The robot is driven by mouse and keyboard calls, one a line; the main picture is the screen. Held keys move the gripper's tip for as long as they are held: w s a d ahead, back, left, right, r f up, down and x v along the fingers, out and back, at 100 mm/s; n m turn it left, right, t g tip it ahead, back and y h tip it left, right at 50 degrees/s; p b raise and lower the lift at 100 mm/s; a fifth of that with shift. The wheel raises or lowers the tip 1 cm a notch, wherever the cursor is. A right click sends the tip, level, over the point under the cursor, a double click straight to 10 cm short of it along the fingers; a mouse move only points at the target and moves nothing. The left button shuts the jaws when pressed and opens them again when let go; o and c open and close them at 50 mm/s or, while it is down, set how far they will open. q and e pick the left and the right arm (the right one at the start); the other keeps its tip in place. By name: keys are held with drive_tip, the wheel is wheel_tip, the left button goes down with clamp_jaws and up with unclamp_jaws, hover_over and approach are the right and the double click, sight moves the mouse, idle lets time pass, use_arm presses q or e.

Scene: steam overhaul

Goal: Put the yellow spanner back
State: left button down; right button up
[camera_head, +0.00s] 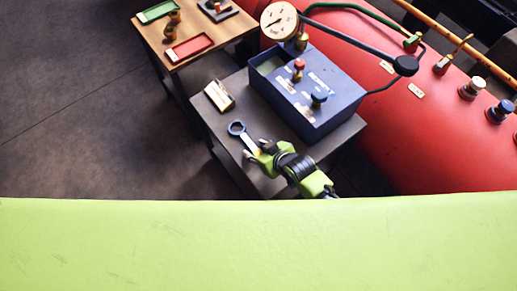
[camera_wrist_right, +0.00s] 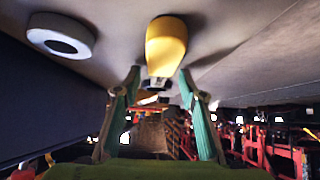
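The ring head points to the upper left, away from my right gripper (camera_head: 259,154), which is at the handle's near end. In the right wrist view, a yellow rounded end (camera_wrist_right: 166,45), likely the spanner's handle, shows just past the fingertips. My right gripper (camera_wrist_right: 160,80) has its two fingers apart there, with no clear contact on either side. My left gripper is not in view.
A wooden table (camera_head: 149,32) with red and green trays stands behind. A red boiler (camera_head: 425,140) is at right. A grey ring (camera_wrist_right: 60,36) shows in the wrist view.

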drive_tip(key=p+v, duration=0.1)
drive_tip(key=v, duration=1)
drive_tip(key=shift+s+p, duration=0.1)
drive_tip(key=shift+p, duration=0.3)
drive_tip(key=shift+s+d+r, duration=0.2)
drive_tip(key=shift+s+r, duration=0.05)
drive_tip(key=shift+r, duration=0.1)
drive_tip(key=s+d+r+m+g+h, duration=0.2)
drive_tip(key=s+d+r+m+h, duration=0.1)
drive_tip(key=s+d, duration=0.4)
drive_tip(key=s+d+r+m+g+h, duration=0.2)
drive_tip(key=s+d+r, duration=0.1)
drive_tip(key=s+d, duration=0.4)
wheel_tip(320, 180, down, 24)
drive_tip(key=d, duration=0.1)
drive_tip(key=s+d+f+g, duration=0.2)
drive_tip(key=s+d+f, duration=0.1)
drive_tip(key=s+f, duration=1.4)
drive_tip(key=shift+f, duration=0.55)
